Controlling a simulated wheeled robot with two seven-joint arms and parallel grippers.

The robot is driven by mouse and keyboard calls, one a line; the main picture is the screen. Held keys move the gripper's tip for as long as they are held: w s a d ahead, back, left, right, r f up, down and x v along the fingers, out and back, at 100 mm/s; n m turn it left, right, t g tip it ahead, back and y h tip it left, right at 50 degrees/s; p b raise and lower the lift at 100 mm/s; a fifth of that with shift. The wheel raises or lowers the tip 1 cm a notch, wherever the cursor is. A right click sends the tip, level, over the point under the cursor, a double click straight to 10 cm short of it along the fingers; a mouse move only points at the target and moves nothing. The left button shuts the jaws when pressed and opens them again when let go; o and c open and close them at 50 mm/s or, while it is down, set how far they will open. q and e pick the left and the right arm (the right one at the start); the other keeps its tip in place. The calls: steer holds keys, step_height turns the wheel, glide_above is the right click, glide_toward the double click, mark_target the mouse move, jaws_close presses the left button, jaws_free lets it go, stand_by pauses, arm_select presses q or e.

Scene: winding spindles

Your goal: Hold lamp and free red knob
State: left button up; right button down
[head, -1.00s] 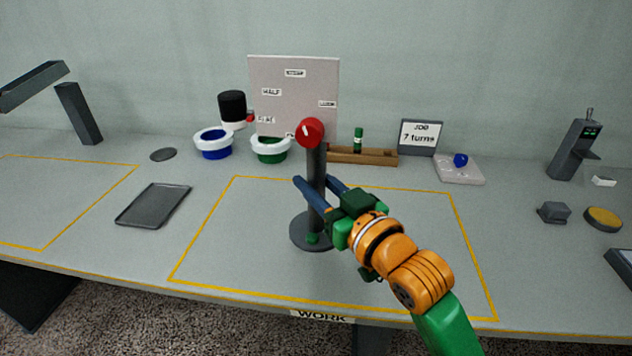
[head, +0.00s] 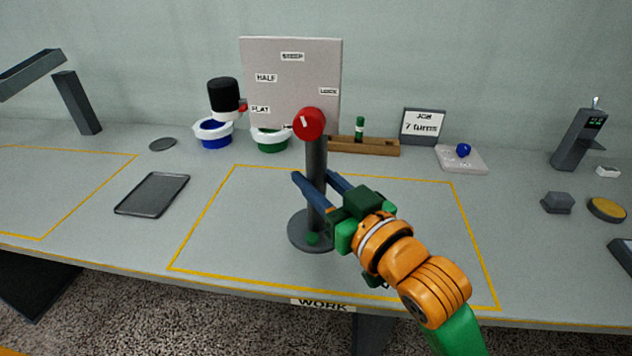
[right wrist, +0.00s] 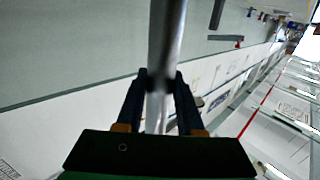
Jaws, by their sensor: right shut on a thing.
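A dark grey post (head: 317,180) stands upright on a round base (head: 308,234) inside the central yellow outline. A red knob (head: 309,124) with a white mark is at its top; it appears to be part of the lamp. A pale board (head: 290,80) with labels such as HALF and FLAT shows behind the knob. A black and white cylinder (head: 224,98) with a red piece is left of the board; I cannot tell whether it joins the lamp. My right gripper (head: 316,188) is shut on the post below the knob. The right wrist view shows the post (right wrist: 166,40) between its fingers.
Blue (head: 213,132) and green (head: 270,140) white-rimmed bowls stand behind. A wooden rack (head: 370,148) and a sign reading 7 turns (head: 423,125) are back right. A dark tray (head: 152,194) lies left. The outlined area around the base is mostly clear.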

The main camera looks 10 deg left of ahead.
steer(key=w+a+f+b, duration=0.1)
steer(key=w+f+b, duration=0.6)
steer(key=w+f, duration=0.2)
steer(key=shift+w+a+f, duration=0.2)
steer(key=shift+w+f, duration=0.05)
steer(key=shift+w, duration=0.95)
steer(key=shift+f+b, duration=0.45)
steer(key=shift+f, duration=0.25)
stand_by(0.5)
